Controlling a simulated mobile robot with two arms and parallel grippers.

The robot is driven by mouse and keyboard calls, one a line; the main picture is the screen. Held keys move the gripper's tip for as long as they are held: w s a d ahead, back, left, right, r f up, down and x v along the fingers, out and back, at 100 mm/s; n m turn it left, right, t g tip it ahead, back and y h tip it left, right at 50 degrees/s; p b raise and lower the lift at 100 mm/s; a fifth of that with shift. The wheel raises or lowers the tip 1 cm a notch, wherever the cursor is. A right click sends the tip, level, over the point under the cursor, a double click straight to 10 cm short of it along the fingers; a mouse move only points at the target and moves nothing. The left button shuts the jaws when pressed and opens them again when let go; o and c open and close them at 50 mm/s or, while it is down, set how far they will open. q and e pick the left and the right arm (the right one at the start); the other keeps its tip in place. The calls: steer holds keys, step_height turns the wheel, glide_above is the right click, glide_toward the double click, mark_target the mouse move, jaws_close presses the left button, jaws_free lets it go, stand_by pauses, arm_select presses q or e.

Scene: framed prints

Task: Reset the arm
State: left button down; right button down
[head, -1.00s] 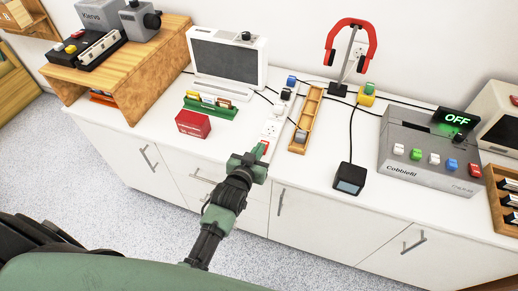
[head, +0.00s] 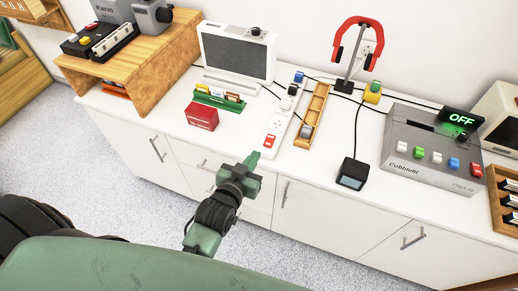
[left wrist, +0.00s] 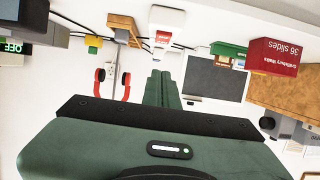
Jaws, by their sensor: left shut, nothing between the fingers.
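My left gripper (head: 250,163) is green and dark, in the lower middle of the head view. It is shut and empty, in front of the counter's front edge and apart from the things on the counter. The left wrist view shows its shut fingers (left wrist: 162,90) against an upside-down view of the counter. A white power strip (head: 274,135) with a red switch lies on the counter just beyond the fingertips. My right gripper is not in view.
On the white counter (head: 230,140) stand a red box (head: 202,116), a grey screen (head: 236,55), a wooden tray (head: 311,112), a small black device (head: 353,173), red headphones (head: 359,35) on a stand and a grey machine (head: 432,150) by an "OFF" display (head: 461,118). The floor in front is clear.

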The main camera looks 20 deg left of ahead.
arm_select(q)
steer(key=shift+s+r, duration=0.1)
steer(key=shift+s, duration=0.35)
steer(key=s+f+g, duration=0.2)
steer(key=s+f, duration=0.3)
steer(key=f, duration=0.5)
steer(key=s+d+f+m+g, duration=0.1)
steer(key=s+f+g, duration=0.3)
steer(key=f, duration=0.6)
steer(key=s+f+g, duration=0.1)
steer(key=s+f, duration=0.5)
steer(key=f, duration=0.4)
steer(key=s+a+f+g, duration=0.2)
steer(key=s+f, duration=0.2)
steer(key=s, duration=0.4)
steer(key=s+a+f+g, duration=0.2)
steer(key=s+f, duration=0.3)
steer(key=s, duration=0.3)
steer(key=s+a+f+m+g, duration=0.1)
steer(key=s+a+f+g, duration=0.1)
steer(key=s+f, duration=0.3)
steer(key=s, duration=0.3)
steer(key=shift+s+a+f+y, duration=0.2)
steer(key=shift+s+a+y, duration=0.1)
steer(key=shift+a, duration=0.1)
